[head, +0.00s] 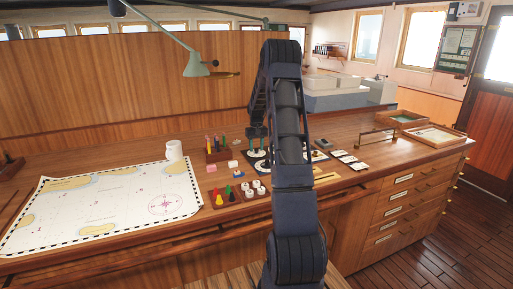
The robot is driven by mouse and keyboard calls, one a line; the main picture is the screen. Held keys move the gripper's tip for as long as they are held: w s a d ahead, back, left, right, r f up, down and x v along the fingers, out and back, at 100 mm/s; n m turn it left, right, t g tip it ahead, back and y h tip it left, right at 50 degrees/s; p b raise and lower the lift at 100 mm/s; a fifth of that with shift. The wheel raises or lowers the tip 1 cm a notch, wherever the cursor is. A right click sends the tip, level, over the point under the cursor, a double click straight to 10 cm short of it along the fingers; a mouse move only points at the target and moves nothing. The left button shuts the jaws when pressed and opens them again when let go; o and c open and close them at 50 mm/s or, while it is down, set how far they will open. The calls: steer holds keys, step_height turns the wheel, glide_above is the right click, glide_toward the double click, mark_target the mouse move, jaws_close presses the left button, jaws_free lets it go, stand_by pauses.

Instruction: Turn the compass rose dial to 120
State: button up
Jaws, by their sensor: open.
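My arm rises in the middle of the head view and bends down over the wooden chart table. My gripper (258,143) points down, small and dark, and it is open. Just below it lies a black-and-white item (255,159), perhaps the compass rose dial. My gripper and arm cover part of it, and I cannot read any marks or a pointer on it. I cannot tell whether the fingers touch it. A red compass rose (168,204) is printed on the right part of the paper chart (110,212).
A holder (217,154) with coloured pens stands left of my gripper. A tray (238,193) with coloured pieces and white round items lies in front. Small cards (349,160) and two shallow trays (433,138) lie to the right. A green lamp (195,66) hangs above.

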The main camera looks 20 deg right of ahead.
mark_target(256, 149)
step_height(256, 149, up, 11)
steer(key=shift+f, duration=0.15)
stand_by(0.4)
steer(key=s+a+r+t, duration=0.1)
steer(key=s+a+r, duration=0.35)
steer(key=s, duration=0.35)
steer(key=s+a+r+t, duration=0.1)
steer(key=s+a+r, duration=0.3)
steer(key=s+r, duration=0.3)
steer(key=s+a+r, duration=0.4)
steer(key=s, duration=0.4)
steer(key=s+a+f+t, duration=0.1)
steer(key=s+a+f, duration=0.1)
steer(key=s, duration=1)
steer(key=s+a+f+t, duration=0.1)
steer(key=s+a, duration=0.3)
steer(key=s, duration=0.9)
steer(key=shift+s+a+f+n+t, duration=0.3)
steer(key=shift+f+n, duration=0.05)
steer(key=shift+n, duration=0.05)
